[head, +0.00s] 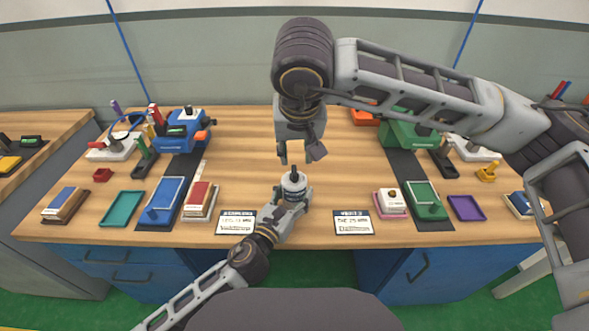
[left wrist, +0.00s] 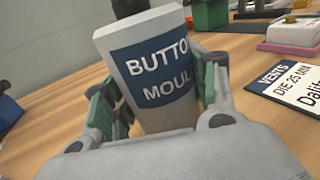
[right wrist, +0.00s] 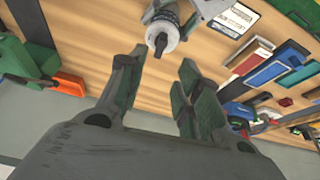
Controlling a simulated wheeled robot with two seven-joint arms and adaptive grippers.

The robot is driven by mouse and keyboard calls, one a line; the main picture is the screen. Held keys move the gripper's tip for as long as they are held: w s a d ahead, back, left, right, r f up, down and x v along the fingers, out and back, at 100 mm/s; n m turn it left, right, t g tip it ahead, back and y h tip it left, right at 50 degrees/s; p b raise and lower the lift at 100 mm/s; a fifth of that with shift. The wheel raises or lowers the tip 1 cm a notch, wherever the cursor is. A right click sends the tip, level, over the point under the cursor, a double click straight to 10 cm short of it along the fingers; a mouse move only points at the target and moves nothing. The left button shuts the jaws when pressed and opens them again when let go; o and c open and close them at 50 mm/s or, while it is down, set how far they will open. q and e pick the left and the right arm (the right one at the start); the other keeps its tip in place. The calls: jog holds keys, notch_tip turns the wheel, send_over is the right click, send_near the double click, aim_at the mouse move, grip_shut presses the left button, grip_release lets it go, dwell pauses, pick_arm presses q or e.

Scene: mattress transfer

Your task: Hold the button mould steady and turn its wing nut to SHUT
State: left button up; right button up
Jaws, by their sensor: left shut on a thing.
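The button mould (head: 293,188) is a light grey cylinder with a blue label, standing upright near the front middle of the table. In the left wrist view the mould (left wrist: 155,70) shows its lettering "BUTTON MOUL". My left gripper (head: 293,196) is shut around the mould's sides. A dark wing nut (head: 294,172) sits on top of the mould; it also shows in the right wrist view (right wrist: 161,41). Which way it is turned I cannot tell. My right gripper (head: 300,158) is open and empty, pointing down above the mould and apart from it.
Two printed cards (head: 236,222) (head: 353,222) lie left and right of the mould. Blue and red blocks and a teal tray (head: 121,208) are at left. A green block (head: 425,200) and a purple tray (head: 466,207) are at right. The table's middle is clear.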

aim_at(294, 171)
jog(key=x, duration=1.1)
jog(key=shift+f, duration=0.25)
jog(key=shift+c, duration=0.4)
grip_shut()
